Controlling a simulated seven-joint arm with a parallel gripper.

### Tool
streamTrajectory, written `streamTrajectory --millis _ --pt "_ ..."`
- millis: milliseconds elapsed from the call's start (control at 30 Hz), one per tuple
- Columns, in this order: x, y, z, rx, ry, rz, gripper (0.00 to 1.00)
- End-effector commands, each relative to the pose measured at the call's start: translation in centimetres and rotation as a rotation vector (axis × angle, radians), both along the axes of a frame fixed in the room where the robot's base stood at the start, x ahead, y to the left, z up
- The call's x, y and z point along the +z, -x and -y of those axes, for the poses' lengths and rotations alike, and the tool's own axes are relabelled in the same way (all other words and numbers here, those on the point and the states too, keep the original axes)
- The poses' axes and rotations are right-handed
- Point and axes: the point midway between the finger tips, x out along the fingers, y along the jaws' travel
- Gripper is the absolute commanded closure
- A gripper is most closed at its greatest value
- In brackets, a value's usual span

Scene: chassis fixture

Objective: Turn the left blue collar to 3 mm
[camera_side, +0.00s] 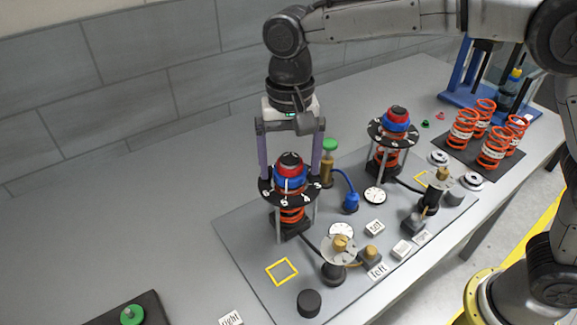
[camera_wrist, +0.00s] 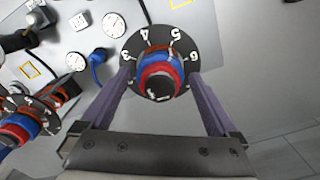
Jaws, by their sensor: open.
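Two spring units stand on the grey plate, each with a blue collar under a red ring and a black numbered disc. Finger contact cannot be told. Digits show on the nearer disc (camera_wrist: 187,62); no pointer reading is clear.
A "left" label (camera_side: 377,271) lies at the plate's front edge, and a "right" label (camera_side: 231,318) lies lower left. Dial gauges (camera_side: 341,231), a green-topped post (camera_side: 329,160) and a blue fitting (camera_side: 351,202) stand close by. Orange springs (camera_side: 496,147) stand on a dark mat.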

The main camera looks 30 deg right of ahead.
Motion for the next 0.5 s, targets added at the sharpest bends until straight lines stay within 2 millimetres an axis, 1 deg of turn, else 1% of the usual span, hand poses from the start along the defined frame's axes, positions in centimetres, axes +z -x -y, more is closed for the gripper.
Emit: streamTrajectory --millis 500 --pt "0.02 0.0 -0.01 -0.484 -0.001 0.0 0.05"
